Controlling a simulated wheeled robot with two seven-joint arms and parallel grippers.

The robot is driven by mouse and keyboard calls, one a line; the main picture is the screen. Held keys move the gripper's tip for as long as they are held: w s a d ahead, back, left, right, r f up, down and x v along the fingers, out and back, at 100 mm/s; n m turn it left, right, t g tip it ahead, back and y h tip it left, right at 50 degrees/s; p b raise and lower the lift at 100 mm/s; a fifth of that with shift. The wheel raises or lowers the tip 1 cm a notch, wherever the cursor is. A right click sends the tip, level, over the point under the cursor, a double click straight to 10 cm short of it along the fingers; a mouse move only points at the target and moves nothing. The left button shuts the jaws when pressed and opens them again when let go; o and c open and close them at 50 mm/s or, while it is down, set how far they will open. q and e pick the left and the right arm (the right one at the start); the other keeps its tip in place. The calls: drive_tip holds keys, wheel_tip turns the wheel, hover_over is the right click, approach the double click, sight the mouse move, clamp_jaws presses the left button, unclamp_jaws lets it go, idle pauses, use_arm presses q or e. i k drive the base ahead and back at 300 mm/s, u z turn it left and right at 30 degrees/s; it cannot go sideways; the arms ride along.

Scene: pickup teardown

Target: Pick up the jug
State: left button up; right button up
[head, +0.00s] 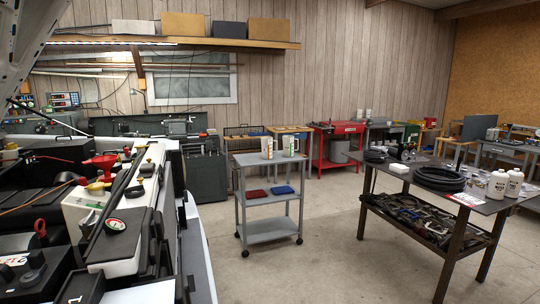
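Two pale containers stand upright side by side on the top shelf of a grey wheeled cart (247,160) in the middle of the head view. The right one looks like a jug (288,147) with a handle on its right side and a greenish mark. The left one (267,148) is similar and slightly smaller; I cannot tell whether it is also a jug. Neither of my grippers is in view.
Red and blue items lie on the cart's middle shelf. An open engine bay (120,210) fills the left. A dark table (418,186) at right bears black coils (439,178) and white bottles (497,185). Concrete floor (320,230) is clear between.

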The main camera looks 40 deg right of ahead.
sight(267, 142)
drive_tip(key=k, duration=0.35)
drive_tip(key=z, duration=1.75)
drive_tip(key=i, duration=4.9)
drive_tip(key=u, duration=0.7)
drive_tip(key=i, duration=1)
drive_tip(key=z, duration=0.1)
